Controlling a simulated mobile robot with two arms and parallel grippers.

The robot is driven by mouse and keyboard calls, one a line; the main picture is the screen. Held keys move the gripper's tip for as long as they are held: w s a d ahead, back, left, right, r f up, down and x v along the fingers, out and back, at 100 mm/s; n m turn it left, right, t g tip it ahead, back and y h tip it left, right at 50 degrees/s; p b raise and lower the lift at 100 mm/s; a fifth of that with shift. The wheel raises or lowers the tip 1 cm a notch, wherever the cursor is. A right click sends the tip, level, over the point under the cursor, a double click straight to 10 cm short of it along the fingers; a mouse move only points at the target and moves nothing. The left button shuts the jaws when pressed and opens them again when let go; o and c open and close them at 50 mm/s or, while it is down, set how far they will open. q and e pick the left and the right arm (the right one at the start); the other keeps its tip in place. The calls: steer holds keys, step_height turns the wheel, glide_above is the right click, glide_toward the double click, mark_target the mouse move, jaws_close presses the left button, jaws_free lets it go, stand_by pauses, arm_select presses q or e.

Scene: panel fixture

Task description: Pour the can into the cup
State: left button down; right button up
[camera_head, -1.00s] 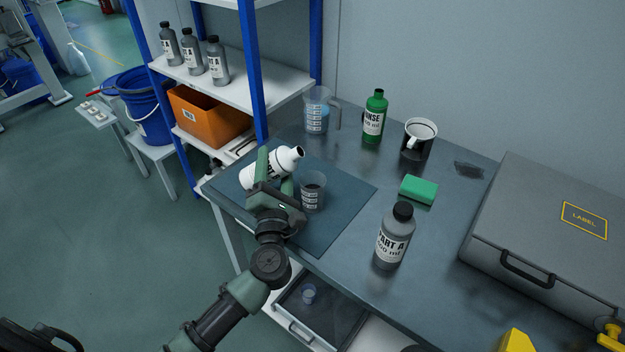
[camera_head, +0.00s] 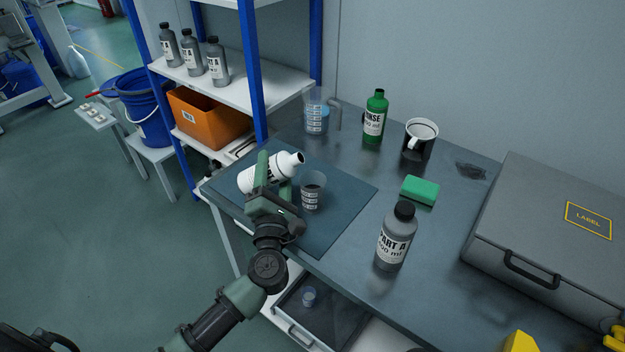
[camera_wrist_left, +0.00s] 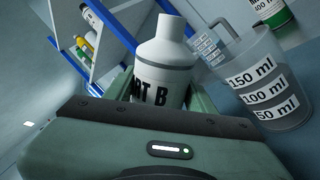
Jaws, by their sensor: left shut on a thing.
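In the left wrist view the bottle (camera_wrist_left: 163,62) shows "RT B" lettering between the fingers. The clear measuring cup (camera_head: 313,190) stands upright on the dark mat, right of the gripper, with grey content low in it. The cup (camera_wrist_left: 262,82) also shows in the left wrist view, with 50, 100 and 150 ml marks. No stream is visible. My right gripper is not in view.
A green sponge (camera_head: 419,190), grey Part A bottle (camera_head: 395,238) and large case (camera_head: 550,235) are to the right. A shelf stands at left.

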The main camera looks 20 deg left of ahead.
arm_select(q)
steer(key=shift+a+r+m+h+p, duration=0.25)
steer(key=shift+r+m+p, duration=0.2)
steer(key=shift+m, duration=0.65)
stand_by(1.4)
steer(key=shift+a+f+m+t+h, duration=0.15)
steer(key=shift+m+t+h, duration=0.25)
steer(key=shift+m, duration=0.7)
stand_by(1.3)
steer(key=shift+d+r+m+h+p, duration=0.2)
steer(key=shift+r+m+p, duration=0.3)
steer(key=shift+p, duration=0.25)
steer(key=shift+d+r+m+h+p, duration=0.1)
steer(key=shift+d+r+m+p, duration=0.1)
steer(key=shift+r+m+p, duration=0.35)
stand_by(1.5)
steer(key=f+b, duration=0.1)
steer(key=f+n+b, duration=0.1)
steer(key=f+b, duration=0.1)
steer(key=b, duration=0.1)
steer(key=shift+a+f+n, duration=0.1)
steer(key=shift+a+n, duration=0.15)
steer(key=shift+n, duration=0.1)
steer(key=shift+s+r+n+y+p, duration=0.1)
steer(key=shift+r+n+y+p, duration=0.45)
steer(key=shift+n, duration=0.25)
steer(key=shift+r, duration=0.1)
